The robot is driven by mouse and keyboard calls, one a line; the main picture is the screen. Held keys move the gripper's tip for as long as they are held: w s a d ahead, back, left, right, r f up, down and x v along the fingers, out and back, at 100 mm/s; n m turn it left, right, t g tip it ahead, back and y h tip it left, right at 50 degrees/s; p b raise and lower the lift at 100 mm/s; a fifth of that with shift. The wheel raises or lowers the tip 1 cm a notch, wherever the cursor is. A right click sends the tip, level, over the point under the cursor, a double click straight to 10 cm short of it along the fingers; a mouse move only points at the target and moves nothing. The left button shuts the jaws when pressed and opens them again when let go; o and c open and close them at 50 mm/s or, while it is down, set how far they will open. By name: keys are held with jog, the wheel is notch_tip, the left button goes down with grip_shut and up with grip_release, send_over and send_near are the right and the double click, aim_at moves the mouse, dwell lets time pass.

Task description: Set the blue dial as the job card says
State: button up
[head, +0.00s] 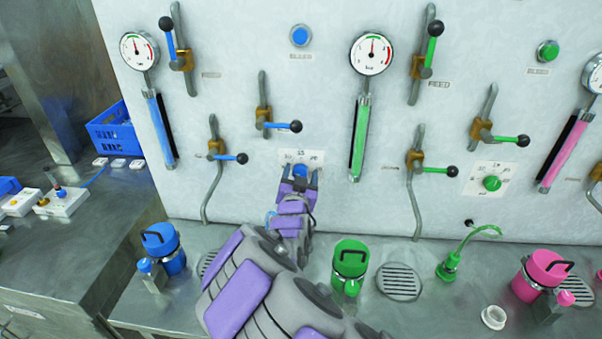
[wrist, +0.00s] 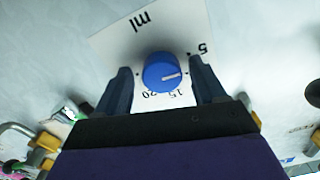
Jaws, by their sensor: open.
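The blue dial (wrist: 161,73) sits on a white scale plate (wrist: 110,48) on the pale wall panel. The wrist view shows the plate upside down, with "ml", 5, 15 and 20 readable. The dial's white mark points right in that view, toward the right finger, between the 5 and the 15; the print there is hidden. My gripper (wrist: 160,66) is open, with one finger on each side of the dial; I cannot tell whether they touch it. In the head view my gripper (head: 299,177) covers most of the dial and the plate's lower part. I cannot make out a job card.
A lever with a blue handle (head: 283,126) is just above the plate. A blue lever (head: 230,157) is left, and a green sight tube (head: 361,138) is right. A green dial (head: 492,183) is farther right. Blue (head: 162,247) and green (head: 350,262) canisters stand below on the bench.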

jog(key=shift+a, duration=0.1)
jog(key=shift+a, duration=0.15)
jog(key=c, duration=1)
jog(key=shift+n+p, duration=0.45)
jog(key=shift+n, duration=0.05)
jog(key=shift+c, duration=0.4)
jog(key=o, duration=1.1)
jog(key=shift+s+f, duration=0.1)
